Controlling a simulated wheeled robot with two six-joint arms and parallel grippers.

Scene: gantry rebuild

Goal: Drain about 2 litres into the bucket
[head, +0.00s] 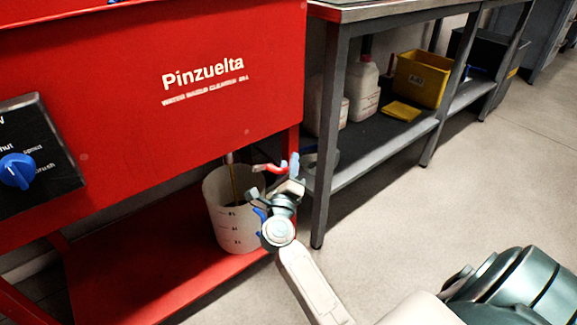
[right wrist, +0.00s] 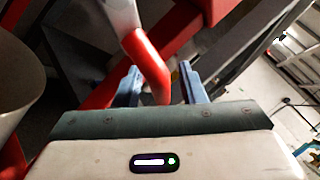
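A white bucket (head: 225,222) with dark level marks stands on the red lower shelf under the red Pinzuelta tank (head: 200,90). The bucket's pale wall also shows at the left of the right wrist view (right wrist: 18,75). A red valve handle (head: 269,168) sticks out above the bucket's right rim. My right gripper (head: 276,177) is at this handle. In the right wrist view the handle (right wrist: 150,65) lies between its two blue fingers (right wrist: 158,82), with a gap to the right finger. The liquid level inside the bucket cannot be told. My left gripper is not in view.
A dial with a blue knob (head: 17,170) is on the tank's left front. A grey bench (head: 385,150) at the right has a lower shelf with white jugs (head: 362,92) and a yellow bin (head: 422,80). The bench leg stands close to my right gripper.

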